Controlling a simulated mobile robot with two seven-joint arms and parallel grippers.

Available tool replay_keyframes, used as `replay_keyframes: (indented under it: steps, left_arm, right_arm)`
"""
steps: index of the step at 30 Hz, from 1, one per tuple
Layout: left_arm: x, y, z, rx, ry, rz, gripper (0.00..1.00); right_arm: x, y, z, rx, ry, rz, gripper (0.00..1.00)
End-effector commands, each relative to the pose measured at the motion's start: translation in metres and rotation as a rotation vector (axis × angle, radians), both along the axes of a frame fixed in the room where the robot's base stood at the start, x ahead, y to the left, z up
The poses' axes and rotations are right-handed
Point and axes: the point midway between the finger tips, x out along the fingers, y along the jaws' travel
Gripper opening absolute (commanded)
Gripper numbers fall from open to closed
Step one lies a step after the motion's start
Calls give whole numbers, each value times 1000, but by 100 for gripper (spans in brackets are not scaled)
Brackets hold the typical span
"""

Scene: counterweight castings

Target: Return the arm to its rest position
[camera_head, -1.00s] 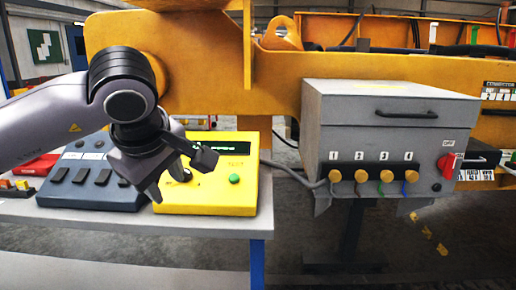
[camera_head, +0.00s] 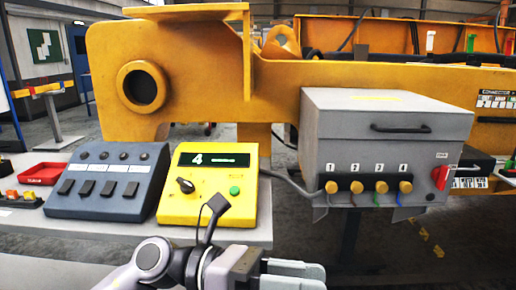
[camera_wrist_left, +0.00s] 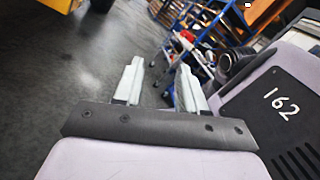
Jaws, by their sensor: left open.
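My left gripper (camera_head: 296,273) is low in the head view, in front of the workbench's front edge and below the yellow tester. In the left wrist view its two pale fingers (camera_wrist_left: 160,88) stand apart with nothing between them, above the grey floor. The yellow tester (camera_head: 178,212) has a black knob, a green button and a display reading 4. My right gripper is in neither view.
A dark blue switch box (camera_head: 105,210) stands left of the tester, with a red tray (camera_head: 43,174) beyond it. A grey box (camera_head: 385,115) with numbered connectors and a red switch (camera_head: 441,177) hangs on the yellow casting (camera_head: 200,80). A blue rack (camera_wrist_left: 205,30) shows in the wrist view.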

Motion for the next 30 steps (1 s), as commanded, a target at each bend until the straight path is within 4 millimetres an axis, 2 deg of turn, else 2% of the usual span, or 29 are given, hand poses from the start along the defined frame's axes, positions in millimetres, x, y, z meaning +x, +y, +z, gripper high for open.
replay_keyframes:
  steps: [3,7,11,14,18,22,26,30]
  left_arm:
    - [13,9,12,-173,294,82,40]
    - [35,29,12,-345,612,179,40]
    - [60,57,-5,-510,935,286,40]
    - [76,83,-31,-632,1185,374,40]
    - [87,123,-84,-800,1532,508,40]
    - [78,161,-145,-956,1847,642,40]
    - [49,197,-211,-1117,2151,791,40]
    - [1,228,-272,-1279,2424,942,40]
  right_arm:
    - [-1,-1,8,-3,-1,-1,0]
    - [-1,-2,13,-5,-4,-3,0]
    - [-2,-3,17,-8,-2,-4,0]
    - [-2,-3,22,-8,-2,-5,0]
    - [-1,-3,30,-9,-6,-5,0]
    - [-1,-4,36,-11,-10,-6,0]
    - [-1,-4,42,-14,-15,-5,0]
    - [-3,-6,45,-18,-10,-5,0]
